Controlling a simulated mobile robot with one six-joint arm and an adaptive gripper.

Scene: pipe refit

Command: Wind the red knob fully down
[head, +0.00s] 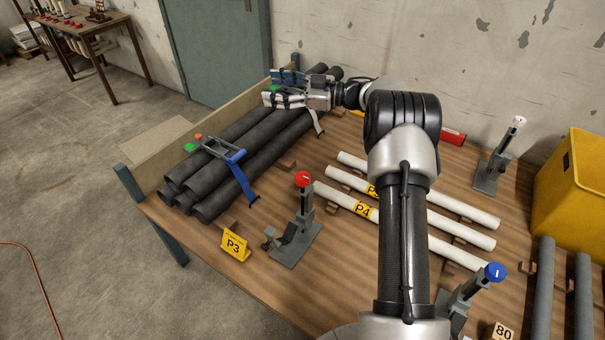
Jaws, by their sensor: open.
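The red knob (303,178) tops an upright post on a grey clamp stand (296,242) at the front middle of the bench. A hooked arm with a dark pad reaches left from the stand's foot, low over the base plate. My gripper (282,88) is far from the knob, at the back left, over the far end of the black pipe bundle. Its two fingers are spread apart and point left, near a pale strap with a green spot. I cannot tell whether they touch the strap. My arm does not cover the red knob.
Black pipes (232,145) are bundled at left under a blue strap (243,180). A yellow P3 sign (235,244) stands left of the red-knob stand, white pipes (410,210) lie right. Other stands have a blue knob (495,271) and white knob (519,120). A yellow bin (578,190) stands right.

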